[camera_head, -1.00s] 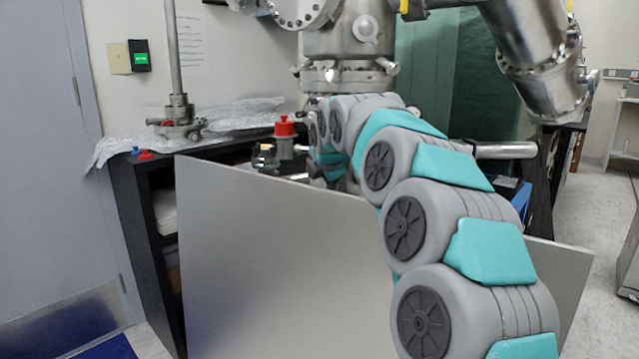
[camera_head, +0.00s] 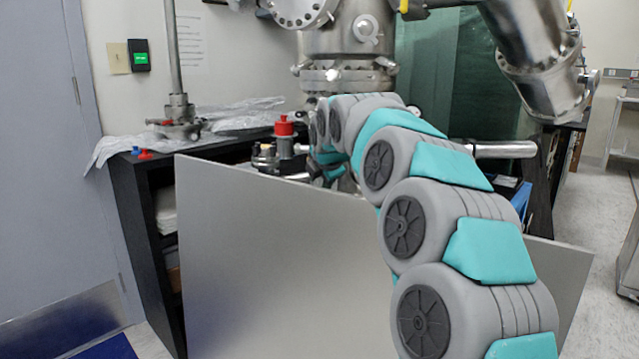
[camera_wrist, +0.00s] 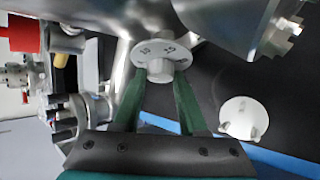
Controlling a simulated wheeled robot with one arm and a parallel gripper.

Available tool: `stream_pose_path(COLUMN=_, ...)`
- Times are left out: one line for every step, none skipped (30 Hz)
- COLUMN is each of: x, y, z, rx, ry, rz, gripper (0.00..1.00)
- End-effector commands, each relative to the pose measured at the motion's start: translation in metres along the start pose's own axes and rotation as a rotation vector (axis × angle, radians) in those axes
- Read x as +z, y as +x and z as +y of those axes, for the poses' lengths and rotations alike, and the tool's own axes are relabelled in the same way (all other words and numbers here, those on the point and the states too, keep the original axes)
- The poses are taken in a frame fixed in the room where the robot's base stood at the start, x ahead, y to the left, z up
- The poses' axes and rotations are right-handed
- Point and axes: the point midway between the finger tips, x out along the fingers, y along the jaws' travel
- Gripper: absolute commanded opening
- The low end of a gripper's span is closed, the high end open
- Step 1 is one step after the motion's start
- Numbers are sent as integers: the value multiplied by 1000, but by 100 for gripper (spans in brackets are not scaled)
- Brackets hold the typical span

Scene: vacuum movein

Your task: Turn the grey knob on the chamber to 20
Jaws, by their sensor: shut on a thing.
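In the wrist view, the grey knob (camera_wrist: 158,70) stands out from a round pale dial plate (camera_wrist: 163,48) on the metal chamber (camera_wrist: 120,48). The plate has dark markings, too small to read surely, so I cannot tell the setting. My gripper (camera_wrist: 160,77) has two green fingers, one on each side of the knob, and is shut on it. The chamber also shows in the head view (camera_head: 350,45), where my own arm hides the knob and the fingers.
A white, lobed knob-like piece (camera_wrist: 243,118) is right of the fingers. A red fitting (camera_wrist: 22,32) is at the wrist view's left; a red-capped fitting (camera_head: 284,132) shows in the head view. A large grey panel (camera_head: 270,265) stands in front of the black bench (camera_head: 140,190).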

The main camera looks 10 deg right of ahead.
Motion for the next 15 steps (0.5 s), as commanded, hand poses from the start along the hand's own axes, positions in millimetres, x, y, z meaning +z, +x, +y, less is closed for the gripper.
stream_pose_path(x=0, y=0, z=-1, rx=-1, ry=1, rz=1, gripper=0)
stream_pose_path(x=0, y=0, z=-1, rx=0, ry=3, rz=1, gripper=0)
stream_pose_path(x=0, y=1, z=-2, rx=5, ry=8, rz=1, gripper=0)
stream_pose_path(x=0, y=1, z=-2, rx=11, ry=16, rz=1, gripper=0)
stream_pose_path(x=0, y=1, z=-3, rx=20, ry=26, rz=1, gripper=0)
stream_pose_path(x=0, y=0, z=-3, rx=37, ry=44, rz=0, gripper=0)
stream_pose_path(x=0, y=1, z=-3, rx=52, ry=60, rz=-1, gripper=0)
stream_pose_path(x=0, y=1, z=-4, rx=66, ry=78, rz=0, gripper=0)
stream_pose_path(x=-1, y=2, z=-6, rx=86, ry=105, rz=1, gripper=0)
stream_pose_path(x=-1, y=3, z=-6, rx=105, ry=125, rz=0, gripper=0)
stream_pose_path(x=-1, y=3, z=-6, rx=123, ry=147, rz=0, gripper=0)
stream_pose_path(x=-1, y=3, z=-7, rx=147, ry=175, rz=0, gripper=0)
stream_pose_path(x=-1, y=3, z=-6, rx=166, ry=194, rz=-1, gripper=0)
stream_pose_path(x=-2, y=3, z=-7, rx=181, ry=213, rz=0, gripper=0)
stream_pose_path(x=-2, y=3, z=-7, rx=199, ry=236, rz=0, gripper=0)
